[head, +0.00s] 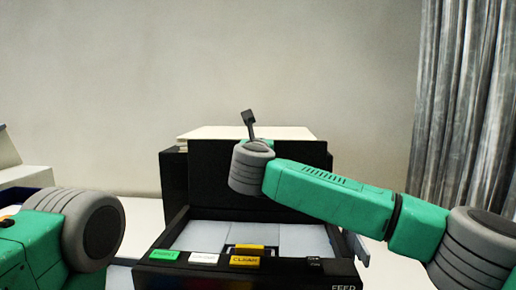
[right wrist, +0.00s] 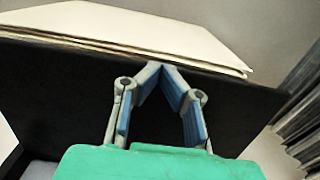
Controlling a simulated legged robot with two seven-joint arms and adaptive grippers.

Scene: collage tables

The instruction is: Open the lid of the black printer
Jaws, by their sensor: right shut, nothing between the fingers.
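The black printer (head: 175,185) stands in the middle of the head view. Its black lid (head: 215,175) stands raised at the back, and the pale inner bed (head: 205,236) is exposed. The lid's dark face also fills much of the right wrist view (right wrist: 55,100). My right gripper (right wrist: 163,68) is shut and empty, its fingertips meeting in front of the dark face near its upper edge. I cannot tell whether they touch it. In the head view my right arm hides part of the lid and most of the gripper. My left gripper is not in view.
A cream stack of sheets (head: 290,132) shows behind the lid's top edge. A control panel with a green button (head: 164,254) and a yellow button (head: 245,261) runs along the printer's front. A grey curtain (head: 465,100) hangs at the right. White table surface shows beside the printer.

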